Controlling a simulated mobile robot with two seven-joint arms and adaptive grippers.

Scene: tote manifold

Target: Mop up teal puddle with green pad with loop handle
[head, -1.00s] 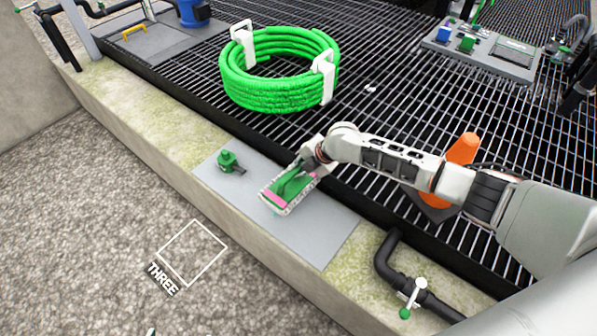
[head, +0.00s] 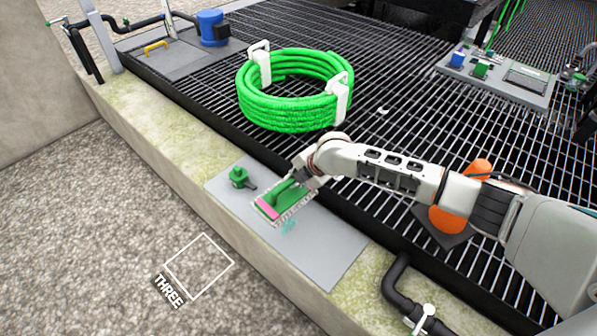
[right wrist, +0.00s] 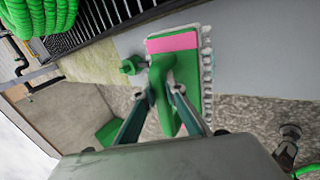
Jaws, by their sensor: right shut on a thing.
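The green pad (head: 284,199) has a pink band at one end and a pale fringed edge. It lies low over the grey plate on the ledge; whether it touches the plate is hard to tell. The teal puddle (head: 288,226) shows as a small faint patch just beside the pad's near edge. My right gripper (head: 300,180) is shut on the pad's loop handle. In the right wrist view the fingers (right wrist: 170,108) close around the green handle (right wrist: 162,85), with the pad (right wrist: 190,70) beyond. My left gripper is not in view.
A green valve (head: 239,177) stands on the grey plate (head: 330,245), left of the pad. A coiled green hose (head: 290,110) lies on the grating behind. An orange cone (head: 450,215) stands by my right arm. A black pipe (head: 397,285) rises at the plate's right.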

